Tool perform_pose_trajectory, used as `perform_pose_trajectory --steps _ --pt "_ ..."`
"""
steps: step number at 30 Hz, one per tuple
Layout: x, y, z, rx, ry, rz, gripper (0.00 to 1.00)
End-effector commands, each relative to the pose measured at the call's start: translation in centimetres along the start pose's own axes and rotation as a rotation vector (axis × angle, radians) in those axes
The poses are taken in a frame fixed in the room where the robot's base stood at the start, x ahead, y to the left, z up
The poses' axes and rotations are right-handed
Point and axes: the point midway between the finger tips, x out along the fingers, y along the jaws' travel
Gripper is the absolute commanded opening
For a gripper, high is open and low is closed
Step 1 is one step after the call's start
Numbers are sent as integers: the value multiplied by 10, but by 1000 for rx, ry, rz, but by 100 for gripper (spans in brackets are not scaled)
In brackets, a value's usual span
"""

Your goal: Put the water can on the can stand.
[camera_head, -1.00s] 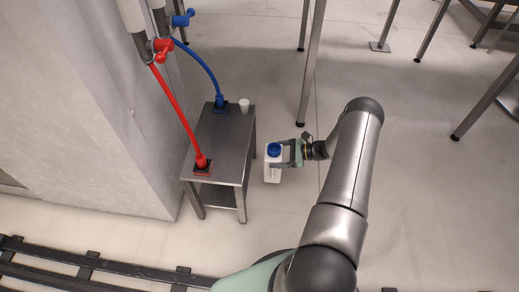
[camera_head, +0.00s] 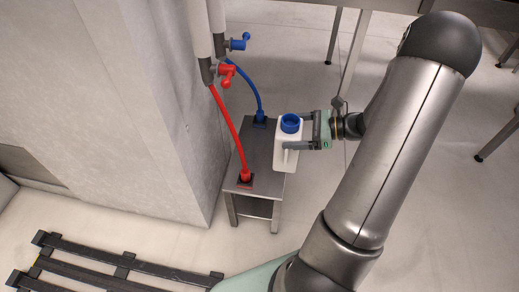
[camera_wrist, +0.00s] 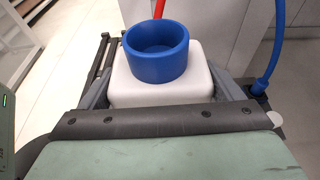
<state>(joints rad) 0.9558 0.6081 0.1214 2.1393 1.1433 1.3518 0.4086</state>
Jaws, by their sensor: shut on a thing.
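The water can, white with an open blue neck, (camera_head: 287,154) is upright in my gripper (camera_head: 300,147). My gripper is shut on its body from the right. In the wrist view, the blue neck (camera_wrist: 156,52) and the white shoulder (camera_wrist: 158,88) show just beyond the finger mount. The can stand, a small grey metal table (camera_head: 259,157), is behind and left of the can. The can overlaps the stand's right part in the head view; I cannot tell whether it touches the top.
A red hose (camera_head: 228,130) and a blue hose (camera_head: 243,84) run down to sockets on the stand top. A grey wall (camera_head: 110,110) stands at the left. Black rails (camera_head: 115,262) lie at the front left. Table legs stand behind at the right.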

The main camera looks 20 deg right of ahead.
Motion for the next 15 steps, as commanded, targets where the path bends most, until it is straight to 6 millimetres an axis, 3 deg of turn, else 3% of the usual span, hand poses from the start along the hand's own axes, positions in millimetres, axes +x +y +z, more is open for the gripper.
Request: perform_pose_trajectory --steps 5,15 --pt "5 -4 3 0 1 -2 49" --pt "51 -77 -24 -1 -1 0 49"
